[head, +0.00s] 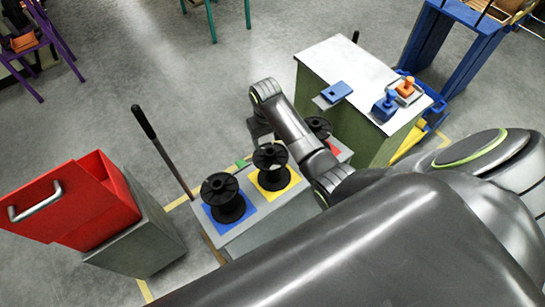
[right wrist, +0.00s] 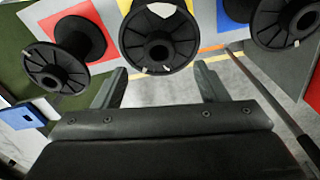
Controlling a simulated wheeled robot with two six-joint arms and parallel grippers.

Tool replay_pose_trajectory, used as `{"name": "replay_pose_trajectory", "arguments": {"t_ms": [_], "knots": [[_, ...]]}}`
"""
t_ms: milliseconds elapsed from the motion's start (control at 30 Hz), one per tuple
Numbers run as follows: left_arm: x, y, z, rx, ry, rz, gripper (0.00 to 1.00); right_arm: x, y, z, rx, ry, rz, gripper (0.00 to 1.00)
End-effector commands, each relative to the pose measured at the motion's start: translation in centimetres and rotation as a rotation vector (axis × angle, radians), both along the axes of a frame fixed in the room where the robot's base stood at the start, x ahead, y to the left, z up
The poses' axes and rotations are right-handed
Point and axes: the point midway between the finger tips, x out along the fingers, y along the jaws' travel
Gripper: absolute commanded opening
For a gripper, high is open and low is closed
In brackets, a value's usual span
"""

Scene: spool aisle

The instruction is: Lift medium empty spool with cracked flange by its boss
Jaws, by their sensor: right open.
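Three black spools stand upright in a row. One spool (head: 226,199) is on a blue square, the middle spool (head: 270,166) on a yellow square, and the far spool (head: 320,127), partly behind my arm, on a red square. In the right wrist view the middle spool (right wrist: 158,38) shows a pale notch at its flange's upper edge; the red-square spool (right wrist: 58,68) and blue-square spool (right wrist: 283,22) show only small pale marks. My right gripper (right wrist: 161,68) is open and empty, its fingers either side of the middle spool's lower edge, apart from it. It also shows in the head view (head: 259,131). My left gripper is out of view.
A grey-topped stand (head: 235,238) bears the spools. A red drawer box (head: 85,205) and a dark upright handle (head: 165,155) are left of it. A white-topped cabinet (head: 340,58) with blue and orange pieces stands behind right. Open floor lies beyond.

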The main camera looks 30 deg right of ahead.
Motion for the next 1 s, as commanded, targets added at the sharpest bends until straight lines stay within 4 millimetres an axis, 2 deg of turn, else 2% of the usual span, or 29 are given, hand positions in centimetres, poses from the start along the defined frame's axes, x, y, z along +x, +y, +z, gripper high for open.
{"name": "replay_pose_trajectory", "arguments": {"t_ms": [300, 633, 1000], "knots": [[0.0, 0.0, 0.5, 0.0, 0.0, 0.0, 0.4, -0.1, -0.1, -1.8, 0.0, 0.003, 0.0, 0.67], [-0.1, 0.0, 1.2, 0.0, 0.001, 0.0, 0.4, -0.1, -0.2, -5.5, 0.0, 0.003, 0.0, 0.67], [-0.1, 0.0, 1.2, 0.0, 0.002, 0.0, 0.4, -0.1, -0.3, -6.3, 0.0, 0.0, 0.0, 0.67]]}}
